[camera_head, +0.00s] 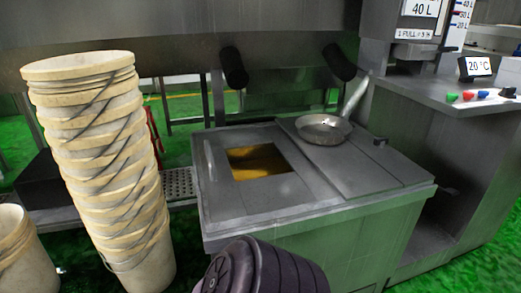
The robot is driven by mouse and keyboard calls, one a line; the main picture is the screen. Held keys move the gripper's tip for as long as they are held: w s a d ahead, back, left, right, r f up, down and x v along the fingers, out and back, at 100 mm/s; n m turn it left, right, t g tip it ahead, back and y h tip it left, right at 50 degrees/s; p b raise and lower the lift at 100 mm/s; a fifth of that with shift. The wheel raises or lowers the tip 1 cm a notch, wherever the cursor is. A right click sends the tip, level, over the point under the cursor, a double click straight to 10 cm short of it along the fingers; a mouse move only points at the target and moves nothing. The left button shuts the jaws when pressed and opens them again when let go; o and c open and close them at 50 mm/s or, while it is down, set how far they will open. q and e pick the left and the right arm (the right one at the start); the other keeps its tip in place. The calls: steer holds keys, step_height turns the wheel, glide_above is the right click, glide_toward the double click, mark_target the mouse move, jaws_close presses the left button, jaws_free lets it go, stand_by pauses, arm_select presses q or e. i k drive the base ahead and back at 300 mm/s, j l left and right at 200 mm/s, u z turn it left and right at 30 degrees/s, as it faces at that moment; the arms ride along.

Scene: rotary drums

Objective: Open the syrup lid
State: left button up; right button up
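The syrup container (330,233) is a grey metal box in the centre. Its flat top has a left panel (230,196) with a rectangular opening, and amber syrup (257,160) shows through it. A pale bar like a handle (209,160) lies along the left panel's left side. The right panel (365,172) lies flat, and a ladle or pan with a round bowl (322,129) rests on the top, its handle pointing up and right. Neither of my grippers shows. A dark ribbed part, which may be mine, covers the box's lower front edge.
A tall stack of cream buckets (110,170) stands left of the box, with another bucket (22,255) at the left edge. Two dark cylinders (233,68) (340,62) project from the large metal drum (180,45) behind. A control counter (440,90) with coloured buttons stands at right.

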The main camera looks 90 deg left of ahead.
mark_target(227, 200)
steer(key=u, duration=2.9)
